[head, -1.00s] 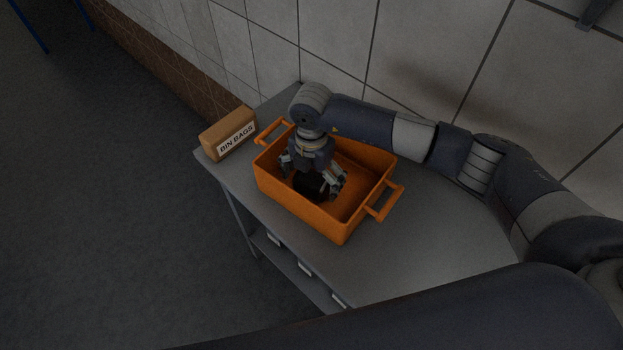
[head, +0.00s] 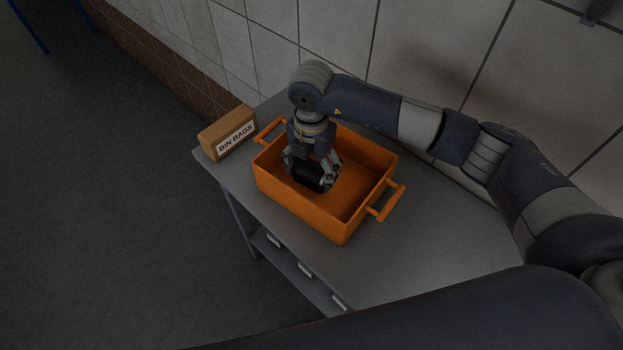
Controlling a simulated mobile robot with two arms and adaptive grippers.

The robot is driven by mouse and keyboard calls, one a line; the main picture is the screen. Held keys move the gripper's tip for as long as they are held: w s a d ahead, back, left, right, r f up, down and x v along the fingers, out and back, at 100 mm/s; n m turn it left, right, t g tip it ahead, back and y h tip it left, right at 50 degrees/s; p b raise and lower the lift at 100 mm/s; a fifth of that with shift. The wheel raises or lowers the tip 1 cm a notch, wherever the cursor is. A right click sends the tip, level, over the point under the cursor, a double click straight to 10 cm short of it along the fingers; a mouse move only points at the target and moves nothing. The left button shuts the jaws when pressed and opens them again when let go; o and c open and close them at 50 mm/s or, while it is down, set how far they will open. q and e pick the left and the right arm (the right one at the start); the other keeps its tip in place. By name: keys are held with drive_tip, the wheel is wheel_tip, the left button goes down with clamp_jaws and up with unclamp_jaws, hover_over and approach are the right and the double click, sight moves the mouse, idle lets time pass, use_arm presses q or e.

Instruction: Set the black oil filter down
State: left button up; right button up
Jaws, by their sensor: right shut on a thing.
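The black oil filter (head: 307,177) is a dark cylinder between the fingers of my right gripper (head: 311,175). The gripper points down and is shut on the filter, which its fingers partly cover. Filter and gripper are inside the outline of the orange crate (head: 299,212), toward its left side. The filter looks held above the crate floor, though the exact height is hard to tell. My left gripper is not in view.
The crate, with a handle at each end, stands on a grey worktable (head: 408,253). A brown box labelled BIN BAGS (head: 228,133) sits at the table's left corner. A tiled wall (head: 440,55) runs behind. The table right of the crate is clear.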

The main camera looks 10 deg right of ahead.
sight(311, 166)
wheel_tip(311, 166, up, 6)
drive_tip(key=shift+r+b, duration=0.1)
drive_tip(key=shift+b, duration=0.6)
wheel_tip(311, 166, up, 8)
drive_tip(key=p, duration=0.2)
drive_tip(key=s+d+f+m+b, duration=0.1)
drive_tip(key=s+d+m, duration=0.3)
drive_tip(key=m, duration=0.9)
drive_tip(key=s+d+f+m+b, duration=0.1)
drive_tip(key=s+d+f+m, duration=0.3)
drive_tip(key=s+m, duration=0.5)
drive_tip(key=m, duration=0.5)
drive_tip(key=shift+d, duration=0.35)
drive_tip(key=shift+f, duration=0.1)
